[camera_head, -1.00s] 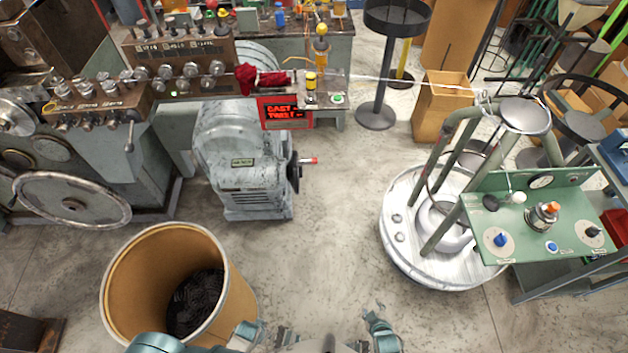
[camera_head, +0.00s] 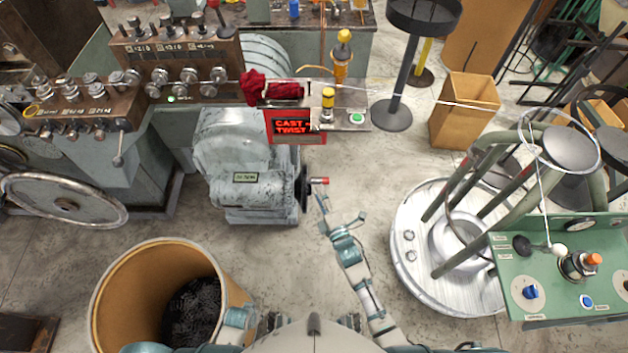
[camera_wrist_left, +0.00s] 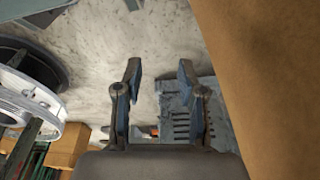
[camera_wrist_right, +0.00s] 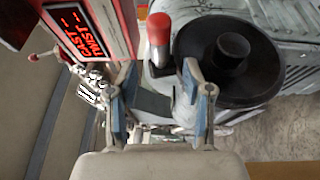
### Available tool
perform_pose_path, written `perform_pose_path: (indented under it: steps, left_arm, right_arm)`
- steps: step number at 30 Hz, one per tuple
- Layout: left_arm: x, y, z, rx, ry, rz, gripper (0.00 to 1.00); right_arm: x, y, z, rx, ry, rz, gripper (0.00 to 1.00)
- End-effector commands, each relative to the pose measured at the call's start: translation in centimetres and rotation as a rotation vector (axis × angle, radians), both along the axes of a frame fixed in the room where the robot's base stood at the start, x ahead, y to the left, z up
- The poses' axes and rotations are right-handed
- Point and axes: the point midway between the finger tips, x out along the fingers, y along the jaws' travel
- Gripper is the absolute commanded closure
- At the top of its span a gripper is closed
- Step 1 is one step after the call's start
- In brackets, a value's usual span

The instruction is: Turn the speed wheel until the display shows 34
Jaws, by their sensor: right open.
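The speed wheel (camera_head: 304,188) is a black disc on the right side of the grey motor housing (camera_head: 232,150), with a red-tipped handle (camera_head: 320,181) pointing right. A small display plate (camera_head: 246,177) sits on the housing front; its digits are too small to read. My right gripper (camera_head: 342,212) is open and empty, just right of and below the handle. In the right wrist view the red handle (camera_wrist_right: 158,38) and black wheel (camera_wrist_right: 230,62) are beyond the open fingers (camera_wrist_right: 158,80), with the handle roughly in line with the gap. My left gripper (camera_wrist_left: 156,80) is open and empty.
A brown drum (camera_head: 105,300) stands at front left. A round white base (camera_head: 420,245) and green control panel (camera_head: 560,270) are at right. Floor between is clear.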

Motion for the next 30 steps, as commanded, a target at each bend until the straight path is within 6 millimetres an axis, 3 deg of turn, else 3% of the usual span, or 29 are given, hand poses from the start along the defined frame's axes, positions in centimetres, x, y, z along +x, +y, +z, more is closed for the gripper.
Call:
perform_pose_path:
  steps: [3,9,20,21,27,30]
  left_arm:
    - [0.3,-0.2,0.8,0.001,-0.003,0.001,0.6]
    - [0.6,-0.2,1.8,0.0,-0.008,0.002,0.6]
    - [0.8,0.0,2.1,-0.001,-0.008,0.002,0.6]
    - [0.8,-0.1,2.1,-0.001,-0.008,0.002,0.6]
    - [0.8,-0.1,2.2,-0.001,-0.009,0.002,0.6]
    - [0.8,-0.1,2.2,-0.001,-0.009,0.002,0.6]
  right_arm:
    - [2.5,0.8,0.1,0.003,-0.002,0.0,0.49]
    - [4.7,1.8,0.2,0.002,0.0,-0.001,0.49]
    - [5.4,2.3,0.3,0.0,0.001,0.0,0.49]
    - [5.4,2.3,0.3,0.0,0.001,0.0,0.52]
    - [5.4,2.1,0.3,0.001,0.001,0.0,1.0]
    - [5.4,2.0,0.2,0.002,0.002,-0.001,1.0]
